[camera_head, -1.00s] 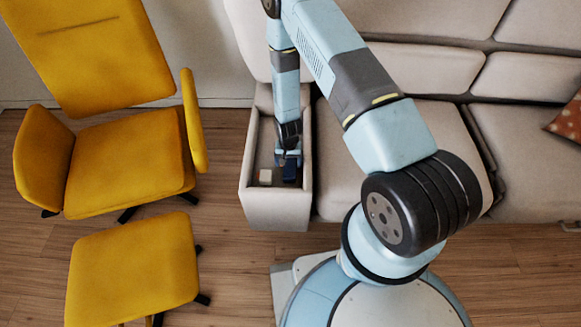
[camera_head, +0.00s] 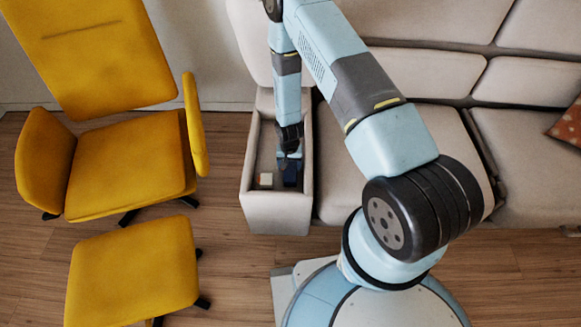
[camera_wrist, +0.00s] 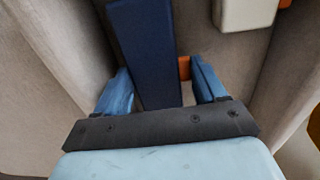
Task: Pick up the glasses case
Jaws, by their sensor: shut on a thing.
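The glasses case appears to be the long dark blue object (camera_wrist: 145,50), which runs up between my fingers in the wrist view. In the head view the dark blue case (camera_head: 291,175) shows in the narrow compartment of the sofa's arm (camera_head: 277,212). My gripper (camera_wrist: 161,72) is shut on the case, with one blue finger on each side of it. In the head view my gripper (camera_head: 289,157) reaches down into the compartment from above. The case's lower end is hidden behind my gripper's dark crossbar.
A small whitish block (camera_head: 265,180) lies left of the case in the compartment; it also shows in the wrist view (camera_wrist: 246,12). Orange bits (camera_wrist: 184,67) show beside the case. The compartment walls stand close around. A yellow chair (camera_head: 120,165) and yellow footstool (camera_head: 135,268) stand left.

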